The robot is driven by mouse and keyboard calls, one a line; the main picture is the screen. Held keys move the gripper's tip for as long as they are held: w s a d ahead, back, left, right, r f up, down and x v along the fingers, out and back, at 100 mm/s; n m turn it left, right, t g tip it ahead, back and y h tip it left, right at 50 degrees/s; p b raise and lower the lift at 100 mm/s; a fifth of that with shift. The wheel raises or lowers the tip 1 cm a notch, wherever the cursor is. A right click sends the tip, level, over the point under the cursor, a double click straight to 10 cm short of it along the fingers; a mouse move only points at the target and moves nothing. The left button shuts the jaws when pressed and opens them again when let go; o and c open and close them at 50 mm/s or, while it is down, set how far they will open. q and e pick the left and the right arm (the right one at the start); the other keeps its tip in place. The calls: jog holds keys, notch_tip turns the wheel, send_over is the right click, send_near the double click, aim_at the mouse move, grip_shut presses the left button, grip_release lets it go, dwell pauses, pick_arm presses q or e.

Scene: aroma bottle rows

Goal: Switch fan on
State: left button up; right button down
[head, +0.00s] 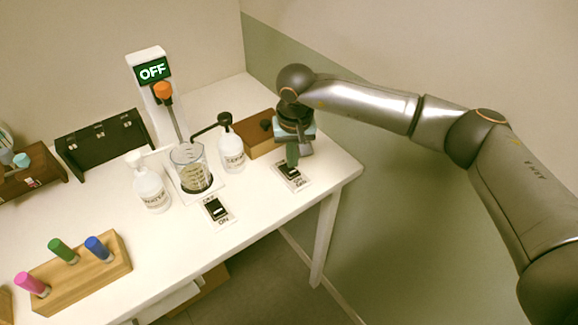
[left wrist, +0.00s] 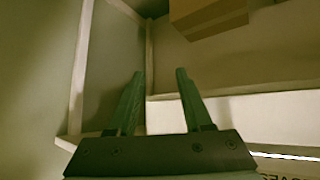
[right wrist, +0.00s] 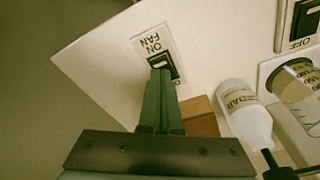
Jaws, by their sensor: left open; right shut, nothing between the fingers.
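The fan switch (head: 287,171) is a dark switch on a white plate near the table's right end. In the right wrist view, its plate (right wrist: 150,43) reads "ON" and "FAN", and part of the dark switch shows past my fingertips. My right gripper (head: 292,164) is shut and empty, pointing down at the switch. In the right wrist view its fingertips (right wrist: 160,73) overlap the switch's near edge; I cannot tell whether they touch it. My left gripper (left wrist: 157,75) is open and empty below table height, out of the head view.
A second switch (head: 217,209) lies left of the fan switch. Behind are a glass beaker (head: 188,155), a CEDAR bottle (head: 232,152), another white bottle (head: 150,188), a brown box (head: 262,142) and a stand with an OFF display (head: 152,70). A wooden rack (head: 85,275) holds coloured vials.

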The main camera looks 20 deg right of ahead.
aim_at(293, 172)
jog(key=shift+f+b, duration=0.85)
jog(key=shift+f, duration=0.15)
dwell(0.8)
jog(key=shift+r, duration=0.1)
jog(key=shift+r+p, duration=1.95)
jog(key=shift+r, duration=1.6)
jog(key=shift+s+f, duration=0.1)
jog(key=shift+f, duration=0.05)
